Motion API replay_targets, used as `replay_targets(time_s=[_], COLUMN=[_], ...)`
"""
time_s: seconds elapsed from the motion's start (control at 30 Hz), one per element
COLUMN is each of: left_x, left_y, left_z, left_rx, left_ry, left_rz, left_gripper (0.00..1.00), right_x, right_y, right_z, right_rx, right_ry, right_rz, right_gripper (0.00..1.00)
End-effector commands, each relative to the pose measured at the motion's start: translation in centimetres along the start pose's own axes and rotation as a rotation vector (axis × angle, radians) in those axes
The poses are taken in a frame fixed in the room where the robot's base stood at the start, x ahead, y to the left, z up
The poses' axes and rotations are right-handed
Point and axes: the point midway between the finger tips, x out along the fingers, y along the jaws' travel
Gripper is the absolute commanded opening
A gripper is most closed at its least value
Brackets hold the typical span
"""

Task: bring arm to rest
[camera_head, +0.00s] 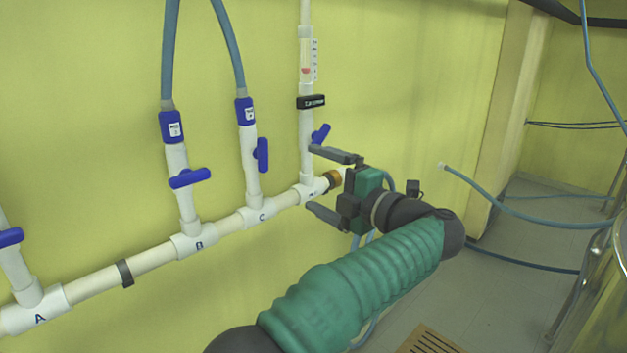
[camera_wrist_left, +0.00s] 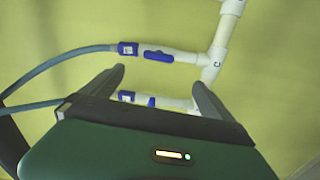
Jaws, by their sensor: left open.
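My left arm, in a green ribbed sleeve (camera_head: 350,278), reaches in from the bottom of the head view. Its left gripper (camera_head: 323,182) is open, with its two dark fingers spread apart in front of the white pipe near its brass end fitting (camera_head: 332,179). In the left wrist view the open fingers (camera_wrist_left: 158,90) point toward the pipe branches and blue valves, with the wall behind. Whether a finger touches the pipe cannot be told. My right gripper is not in view.
A white pipe (camera_head: 153,258) with branches A, B and C runs along the yellow wall. Blue valve handles (camera_head: 190,178) and hoses (camera_head: 170,50) rise from it. A loose blue hose (camera_head: 520,212) hangs at the right. Grey floor (camera_head: 500,285) shows at the right.

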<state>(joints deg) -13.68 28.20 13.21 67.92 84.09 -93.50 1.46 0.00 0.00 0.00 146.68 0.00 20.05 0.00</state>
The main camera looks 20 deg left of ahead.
Motion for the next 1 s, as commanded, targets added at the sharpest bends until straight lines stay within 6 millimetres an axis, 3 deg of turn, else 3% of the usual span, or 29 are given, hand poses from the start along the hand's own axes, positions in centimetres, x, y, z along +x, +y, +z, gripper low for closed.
replay_targets(time_s=[0.33, 0.47, 0.53, 0.57, 0.63, 0.73, 0.87, 1.0], left_x=[0.3, 0.6, -0.6, -1.5, -3.8, -6.3, -8.9, -11.1], left_y=[0.5, 1.4, -0.4, -2.2, -8.2, -16.9, -27.3, -36.4], left_z=[0.7, 4.9, 8.2, 9.4, 10.7, 9.2, 3.7, -5.1], left_rx=[0.021, 0.189, 0.383, 0.485, 0.726, 1.004, 1.308, 1.589], left_ry=[-0.039, -0.284, -0.507, -0.615, -0.847, -1.095, -1.352, -1.584], left_rz=[0.038, 0.235, 0.359, 0.399, 0.444, 0.428, 0.333, 0.176], left_gripper=[0.98, 0.98, 0.98, 0.98, 0.98, 0.98, 0.98, 0.98], right_x=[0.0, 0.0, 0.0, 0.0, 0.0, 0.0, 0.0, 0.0], right_y=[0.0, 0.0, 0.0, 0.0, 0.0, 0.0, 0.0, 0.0], right_z=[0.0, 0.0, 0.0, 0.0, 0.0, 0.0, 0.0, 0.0], right_rx=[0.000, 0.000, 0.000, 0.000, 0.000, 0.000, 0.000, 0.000], right_ry=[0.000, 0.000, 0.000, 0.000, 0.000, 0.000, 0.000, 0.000], right_rz=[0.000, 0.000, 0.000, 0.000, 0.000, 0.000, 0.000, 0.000], right_gripper=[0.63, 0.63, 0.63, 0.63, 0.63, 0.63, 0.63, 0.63])
